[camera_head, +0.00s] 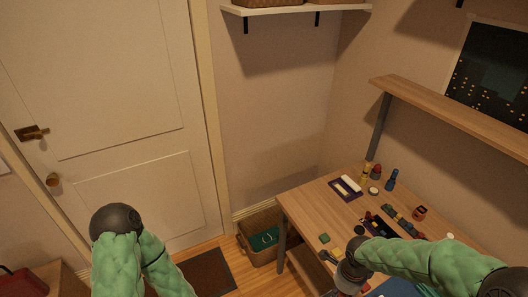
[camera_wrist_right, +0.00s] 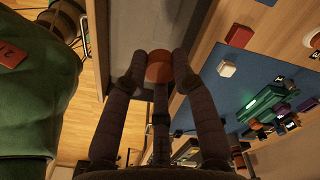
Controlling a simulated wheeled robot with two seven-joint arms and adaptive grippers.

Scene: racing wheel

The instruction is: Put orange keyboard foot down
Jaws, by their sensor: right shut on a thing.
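In the right wrist view, my right gripper (camera_wrist_right: 160,72) is shut on a small round orange piece, the orange keyboard foot (camera_wrist_right: 159,66), held between its fingertips. A grey surface lies behind it, beside the wooden table's edge. In the head view, my right gripper (camera_head: 347,277) is near the front left edge of the table (camera_head: 318,207), and the foot cannot be made out there. My left arm shows at the lower left of the head view, but its gripper is out of frame.
Small items crowd the table's back. A basket (camera_head: 262,238) stands on the floor left of it.

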